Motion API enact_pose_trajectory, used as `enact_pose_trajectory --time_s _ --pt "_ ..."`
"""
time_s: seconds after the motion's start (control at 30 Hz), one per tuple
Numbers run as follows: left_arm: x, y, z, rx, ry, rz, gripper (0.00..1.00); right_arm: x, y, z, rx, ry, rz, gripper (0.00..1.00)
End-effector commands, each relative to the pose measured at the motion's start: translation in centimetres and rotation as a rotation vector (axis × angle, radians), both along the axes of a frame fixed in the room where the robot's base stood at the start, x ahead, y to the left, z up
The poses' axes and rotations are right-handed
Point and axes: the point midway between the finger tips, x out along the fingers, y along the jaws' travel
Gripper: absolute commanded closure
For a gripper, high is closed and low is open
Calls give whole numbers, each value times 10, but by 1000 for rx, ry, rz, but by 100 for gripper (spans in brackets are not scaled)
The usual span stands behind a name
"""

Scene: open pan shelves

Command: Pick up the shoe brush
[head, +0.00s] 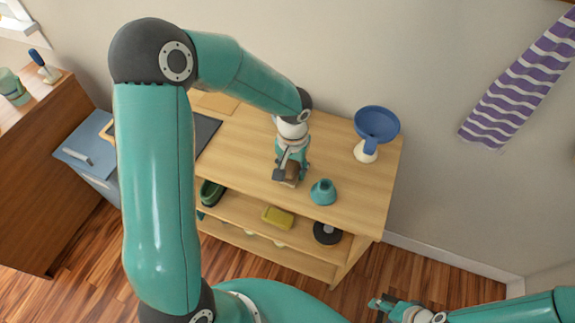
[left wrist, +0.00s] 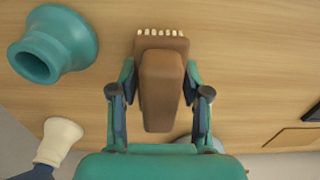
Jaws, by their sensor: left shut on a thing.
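The shoe brush (left wrist: 162,80) is brown with a row of pale bristles along its far edge in the left wrist view. My left gripper (left wrist: 160,88) is shut on it, with one finger on each side of its body. In the head view, the left gripper (head: 290,172) is over the wooden shelf top near its front edge, and the brush (head: 291,173) is partly hidden by it. I cannot tell whether the brush touches the top. My right gripper (head: 385,304) is low at the right, away from the shelf; its fingers are too small to judge.
A teal flared object (head: 323,193) stands just right of the brush. A blue funnel-shaped object (head: 377,124) on a cream base stands at the back right of the shelf top (head: 240,150). A yellow block (head: 278,217) and a dark round item (head: 327,232) lie on the shelf below.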

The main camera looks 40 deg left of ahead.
Motion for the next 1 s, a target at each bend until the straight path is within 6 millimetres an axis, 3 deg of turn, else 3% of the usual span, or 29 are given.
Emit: enact_pose_trajectory --time_s 0.27,0.8,1.0 --pt "1 0 27 0 -6 1 89 0 0 0 0 0 0 40" --pt "1 0 162 -1 -8 1 89 0 0 0 0 0 0 40" --pt "0 0 190 -1 -3 1 89 0 0 1 0 0 0 40"
